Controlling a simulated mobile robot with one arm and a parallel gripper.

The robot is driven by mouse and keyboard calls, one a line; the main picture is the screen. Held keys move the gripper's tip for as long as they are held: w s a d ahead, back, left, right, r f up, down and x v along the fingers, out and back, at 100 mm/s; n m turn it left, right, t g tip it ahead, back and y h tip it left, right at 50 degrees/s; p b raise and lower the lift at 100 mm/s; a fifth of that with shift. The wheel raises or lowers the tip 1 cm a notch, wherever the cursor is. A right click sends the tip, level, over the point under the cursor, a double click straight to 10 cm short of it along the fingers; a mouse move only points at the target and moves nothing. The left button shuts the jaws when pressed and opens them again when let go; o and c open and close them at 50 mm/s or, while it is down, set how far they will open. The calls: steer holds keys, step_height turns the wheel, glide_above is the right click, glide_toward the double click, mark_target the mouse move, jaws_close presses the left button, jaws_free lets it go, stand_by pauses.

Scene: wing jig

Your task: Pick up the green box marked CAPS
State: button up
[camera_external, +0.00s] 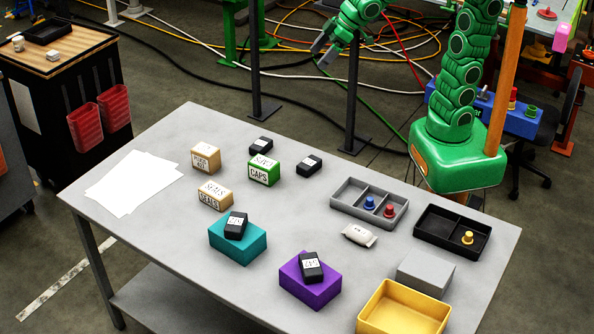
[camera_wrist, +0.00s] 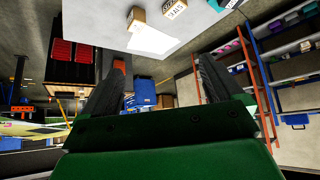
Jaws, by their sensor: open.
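The green box marked CAPS (camera_external: 263,171) stands on the grey table (camera_external: 350,266), left of its middle towards the far edge. Its white top and front labels face the camera. My gripper (camera_external: 325,56) is open and empty, raised beyond the far edge of the table and well apart from the box. In the wrist view my gripper (camera_wrist: 163,88) shows two dark fingers spread apart with nothing between them. The green box cannot be made out in the wrist view.
Tan boxes (camera_external: 206,158) (camera_external: 215,197) and small black boxes (camera_external: 261,145) (camera_external: 309,164) stand close around the green box. A teal box (camera_external: 238,242) and a purple box (camera_external: 310,283) each carry a black box. Trays (camera_external: 340,205) (camera_external: 430,232) are at right; white papers (camera_external: 130,181) lie at left.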

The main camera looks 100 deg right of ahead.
steer(key=w+a, duration=0.1)
steer(key=w, duration=0.3)
steer(key=n+h, duration=0.9)
steer(key=n, duration=0.9)
glide_above(270, 164)
steer(key=s, duration=0.4)
step_height(270, 164, down, 28)
steer(key=a+f+n, duration=0.1)
steer(key=f+n, duration=0.1)
steer(key=f, duration=0.1)
steer(key=a+f+n+t, duration=0.1)
steer(key=f+n, duration=0.1)
steer(key=n, duration=0.1)
steer(key=a+f+n+t, duration=0.1)
steer(key=f+n, duration=0.2)
steer(key=shift+w+a+f+h, duration=0.15)
steer(key=shift+w+f+h, duration=0.2)
steer(key=shift+h, duration=0.05)
steer(key=shift+a+f+n, duration=0.2)
steer(key=shift+f+n, duration=0.25)
steer(key=shift+n, duration=0.15)
steer(key=shift+x, duration=3.9)
steer(key=shift+c, duration=0.2)
steer(key=c, duration=1.1)
